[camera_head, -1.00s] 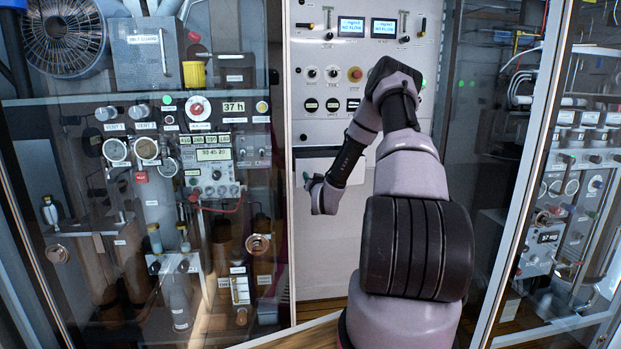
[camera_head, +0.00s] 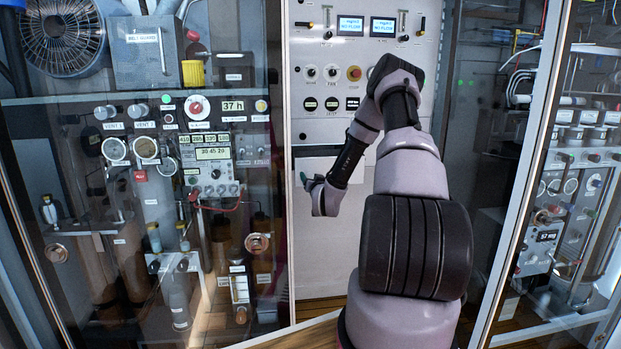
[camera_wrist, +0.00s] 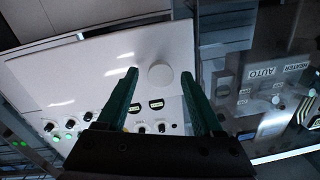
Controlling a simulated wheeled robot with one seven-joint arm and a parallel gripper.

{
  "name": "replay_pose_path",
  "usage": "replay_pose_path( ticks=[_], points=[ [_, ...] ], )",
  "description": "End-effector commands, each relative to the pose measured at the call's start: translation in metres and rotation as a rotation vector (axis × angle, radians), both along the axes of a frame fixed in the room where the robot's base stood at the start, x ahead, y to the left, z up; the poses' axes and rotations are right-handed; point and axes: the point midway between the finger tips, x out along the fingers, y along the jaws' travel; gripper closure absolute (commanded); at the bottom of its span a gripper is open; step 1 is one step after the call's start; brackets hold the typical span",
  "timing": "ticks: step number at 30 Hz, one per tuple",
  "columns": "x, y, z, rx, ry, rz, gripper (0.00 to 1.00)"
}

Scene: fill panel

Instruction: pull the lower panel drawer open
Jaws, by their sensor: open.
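In the head view, the white lower front (camera_head: 335,250) of the tall panel sits below the black dials. I see no clear gap that shows it standing open. My gripper (camera_head: 308,182) is in front of its upper left part. In the wrist view, a round white knob (camera_wrist: 160,76) sticks out of a plain white front (camera_wrist: 85,72). My gripper (camera_wrist: 160,73) has its two green fingers spread, one on each side of the knob in the picture. The fingers look clear of the knob, but I cannot tell the depth. My arm hides the right part of the lower front.
A glass door (camera_head: 150,250) with instruments behind it stands at the left. Another glass-fronted cabinet (camera_head: 545,235) stands at the right. The panel's upper part holds switches, two small screens and a red button (camera_head: 354,73). Wooden floor (camera_head: 310,338) shows below the panel.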

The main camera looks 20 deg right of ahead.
Motion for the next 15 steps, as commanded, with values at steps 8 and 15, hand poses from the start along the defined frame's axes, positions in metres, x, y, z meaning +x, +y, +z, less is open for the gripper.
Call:
replay_pose_path(
  ticks=[8, 15],
  points=[
    [-0.056, 0.012, -0.001, 0.002, 0.003, -0.001, 0.32],
    [-0.085, 0.018, 0.0, 0.0, 0.001, -0.001, 0.32]
  ],
)
